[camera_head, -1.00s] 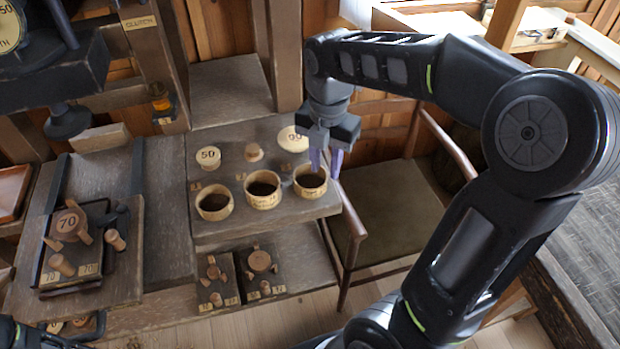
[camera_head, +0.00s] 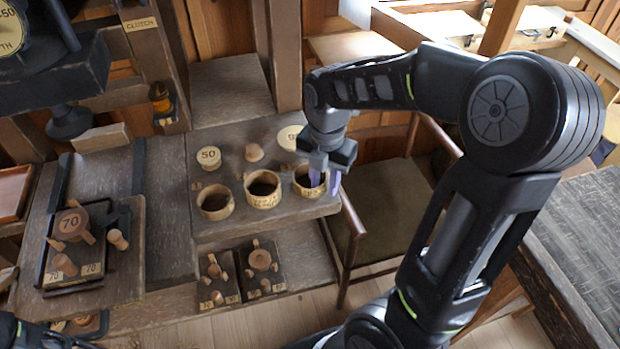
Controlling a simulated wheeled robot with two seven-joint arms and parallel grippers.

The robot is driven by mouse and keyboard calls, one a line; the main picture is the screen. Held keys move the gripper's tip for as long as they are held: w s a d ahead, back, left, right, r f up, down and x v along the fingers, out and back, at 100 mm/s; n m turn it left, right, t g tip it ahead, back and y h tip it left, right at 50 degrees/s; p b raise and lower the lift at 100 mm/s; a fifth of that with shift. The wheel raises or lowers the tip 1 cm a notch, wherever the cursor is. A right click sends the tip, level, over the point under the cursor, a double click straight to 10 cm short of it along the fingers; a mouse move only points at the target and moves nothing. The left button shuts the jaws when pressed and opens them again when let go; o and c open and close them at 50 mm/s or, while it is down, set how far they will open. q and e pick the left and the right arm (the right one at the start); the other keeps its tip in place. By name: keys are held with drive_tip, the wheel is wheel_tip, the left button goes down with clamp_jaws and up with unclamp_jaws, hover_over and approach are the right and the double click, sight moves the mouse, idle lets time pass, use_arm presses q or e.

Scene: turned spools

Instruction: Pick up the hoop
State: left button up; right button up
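Three round wooden hoops with dark insides stand in a row on the grey-brown wooden board: a left one (camera_head: 215,215), a middle one (camera_head: 263,201) and a right one (camera_head: 304,192). My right gripper (camera_head: 325,180) is low at the right hoop, with its two purple fingers pointing down and apart. One finger is over or inside the hoop's opening, and the other is outside its right side. The fingers cover part of the hoop's right wall, and I cannot see whether they touch it. My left gripper does not show.
Behind the hoops are a "50" spool (camera_head: 208,156), a small peg (camera_head: 254,152) and a partly hidden "90" disc (camera_head: 290,137). A tray (camera_head: 88,285) holds a "70" spool at left. A chair (camera_head: 385,215) stands close right of the board.

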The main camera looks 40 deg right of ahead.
drive_tip(key=shift+c, duration=0.3)
clamp_jaws()
idle(0.5)
